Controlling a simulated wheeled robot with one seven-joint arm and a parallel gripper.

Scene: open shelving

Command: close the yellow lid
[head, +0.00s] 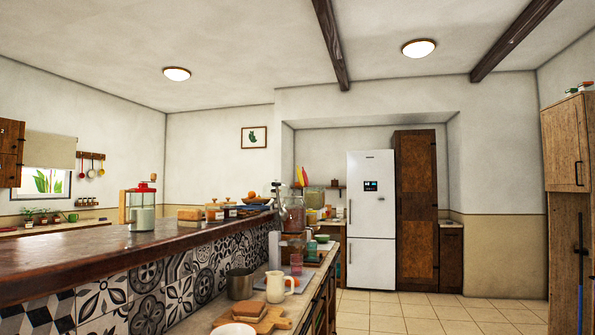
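A small upright tilted piece, yellow and red (302,176), shows above the far end of the counter. It looks like a raised lid, but it is too small to be sure. It is just above and behind a large clear glass jar (293,214). A yellowish glass container (315,197) is close beside it on the right. I cannot tell which vessel the yellow piece is joined to. My gripper is not in view.
A dark raised bar top (70,262) runs along the left, bearing a red-topped jar (141,209). The lower counter holds a cream pitcher (280,287), a metal mug (240,284) and a wooden board (262,320). The tiled floor (430,312) on the right is clear toward a white fridge (371,218).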

